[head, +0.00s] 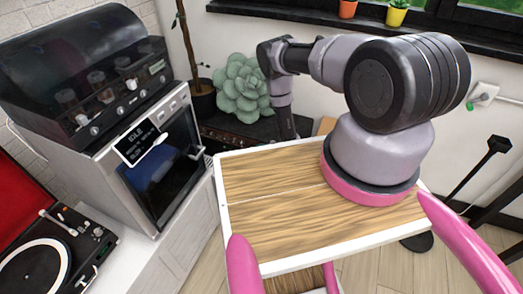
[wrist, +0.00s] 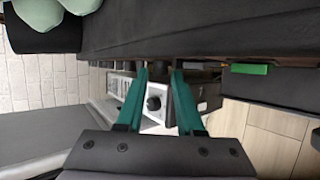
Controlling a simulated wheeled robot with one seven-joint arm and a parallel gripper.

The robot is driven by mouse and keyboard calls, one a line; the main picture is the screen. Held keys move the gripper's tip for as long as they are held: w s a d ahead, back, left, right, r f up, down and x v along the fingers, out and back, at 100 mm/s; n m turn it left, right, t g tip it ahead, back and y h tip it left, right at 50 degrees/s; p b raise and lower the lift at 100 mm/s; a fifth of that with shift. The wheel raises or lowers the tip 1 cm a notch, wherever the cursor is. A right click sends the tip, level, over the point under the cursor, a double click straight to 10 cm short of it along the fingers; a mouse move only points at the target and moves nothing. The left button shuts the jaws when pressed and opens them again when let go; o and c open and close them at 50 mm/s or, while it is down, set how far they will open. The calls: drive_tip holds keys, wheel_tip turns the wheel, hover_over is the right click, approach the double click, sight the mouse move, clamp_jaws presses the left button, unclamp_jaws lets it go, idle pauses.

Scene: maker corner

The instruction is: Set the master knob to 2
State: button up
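In the wrist view, my gripper (wrist: 160,75) has two green fingers spread apart with a gap between them. A dark round knob (wrist: 154,103) on a pale panel (wrist: 153,116) shows in that gap, beyond the fingers. I see no contact between fingers and knob. I cannot tell whether this is the master knob, and no label or setting is readable. In the head view, my arm reaches down behind the wooden tray top, and my gripper is hidden there.
A dark surface (wrist: 200,30) lies close along the top of the wrist view. In the head view, a hooded machine (head: 110,85) with a small screen (head: 137,141) stands left, a turntable (head: 30,265) lower left, and a succulent (head: 240,85) behind.

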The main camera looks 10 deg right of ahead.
drive_tip(key=v, duration=1)
